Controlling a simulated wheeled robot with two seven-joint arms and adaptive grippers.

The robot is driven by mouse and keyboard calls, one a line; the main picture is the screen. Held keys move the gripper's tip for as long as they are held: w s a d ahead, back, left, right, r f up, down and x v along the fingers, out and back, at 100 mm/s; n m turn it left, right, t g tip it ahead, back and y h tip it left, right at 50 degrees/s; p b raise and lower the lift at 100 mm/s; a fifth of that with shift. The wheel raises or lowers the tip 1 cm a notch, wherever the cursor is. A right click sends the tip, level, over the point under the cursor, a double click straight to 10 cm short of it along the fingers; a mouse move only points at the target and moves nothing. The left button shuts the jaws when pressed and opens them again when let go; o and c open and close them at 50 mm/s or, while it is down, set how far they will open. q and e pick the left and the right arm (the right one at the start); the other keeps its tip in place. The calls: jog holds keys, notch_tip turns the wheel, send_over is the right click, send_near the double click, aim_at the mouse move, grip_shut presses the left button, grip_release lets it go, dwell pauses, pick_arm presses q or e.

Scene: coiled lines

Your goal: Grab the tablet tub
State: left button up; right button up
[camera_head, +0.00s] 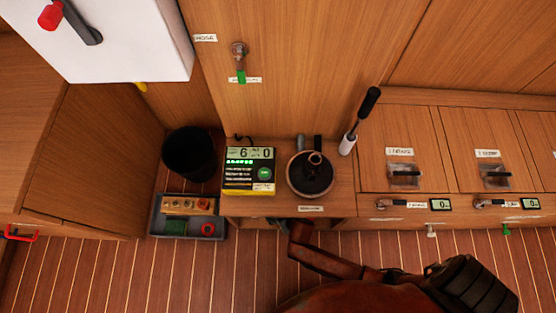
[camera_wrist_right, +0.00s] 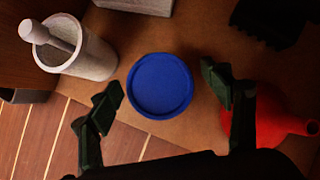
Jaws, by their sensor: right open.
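A round blue lid or tub top (camera_wrist_right: 160,85), which looks like the tablet tub, stands on a brown surface in the right wrist view. Its sides are hidden from above. My right gripper (camera_wrist_right: 161,80) is open, with one dark finger to the left of the blue top and one to the right. The blue top shows beyond and between the fingertips, with a gap on each side. I cannot tell how far below the fingers it is. In the head view the tub and right gripper are hidden beneath the worktop. My left gripper is not in view.
A pale cup with a rod in it (camera_wrist_right: 75,50) stands left of the tub. A red rounded object with a spout (camera_wrist_right: 275,122) lies close to the right finger. The worktop (camera_head: 340,202) overhangs the space where my arm reaches in.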

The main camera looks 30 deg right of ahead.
jog(key=shift+c, duration=0.2)
jog(key=c, duration=1.3)
jog(key=shift+r, duration=0.1)
